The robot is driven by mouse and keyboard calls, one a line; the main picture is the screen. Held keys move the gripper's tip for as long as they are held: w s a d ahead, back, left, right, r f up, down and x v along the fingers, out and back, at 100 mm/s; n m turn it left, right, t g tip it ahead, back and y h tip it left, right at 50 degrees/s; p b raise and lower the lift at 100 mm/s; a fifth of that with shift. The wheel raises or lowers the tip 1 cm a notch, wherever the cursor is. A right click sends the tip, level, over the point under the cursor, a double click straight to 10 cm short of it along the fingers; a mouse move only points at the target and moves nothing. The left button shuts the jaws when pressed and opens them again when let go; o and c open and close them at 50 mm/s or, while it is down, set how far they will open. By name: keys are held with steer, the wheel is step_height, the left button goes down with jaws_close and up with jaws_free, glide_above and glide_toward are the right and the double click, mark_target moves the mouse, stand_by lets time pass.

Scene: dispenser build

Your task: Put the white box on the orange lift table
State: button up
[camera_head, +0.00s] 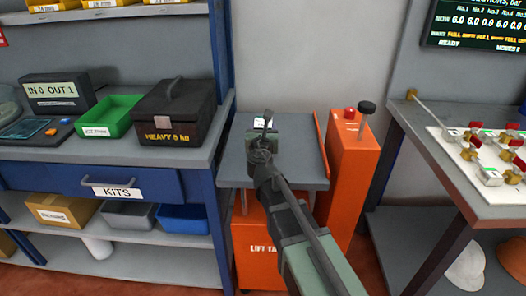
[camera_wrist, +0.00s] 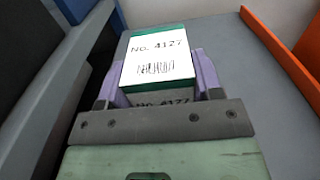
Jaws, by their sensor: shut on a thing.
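A box (camera_wrist: 160,62) with a white top label reading "No. 4127" and green edges sits between the purple fingers of my gripper (camera_wrist: 162,78) in the wrist view. My gripper is shut on it. In the head view my gripper (camera_head: 262,140) is over the grey top of the orange lift table (camera_head: 258,262). Only a small white patch of the box (camera_head: 262,122) shows past the gripper there. The grey table top (camera_head: 300,158) also lies around the box in the wrist view (camera_wrist: 245,75). I cannot tell whether the box touches it.
An orange post (camera_head: 350,180) with a red button and black knob stands right of the lift top. A blue-framed bench on the left holds a black heavy box (camera_head: 172,112) and a green tray (camera_head: 108,118). A valve bench (camera_head: 455,165) stands right.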

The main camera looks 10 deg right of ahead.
step_height(320, 180, down, 4)
steer(key=b, duration=0.4)
steer(key=shift+f, duration=0.25)
steer(key=shift+r+p, duration=0.3)
steer(key=shift+f, duration=0.25)
steer(key=o, duration=1.1)
steer(key=shift+r, duration=0.1)
steer(key=shift+r, duration=0.3)
steer(key=v, duration=1.2)
steer(key=shift+f, duration=0.15)
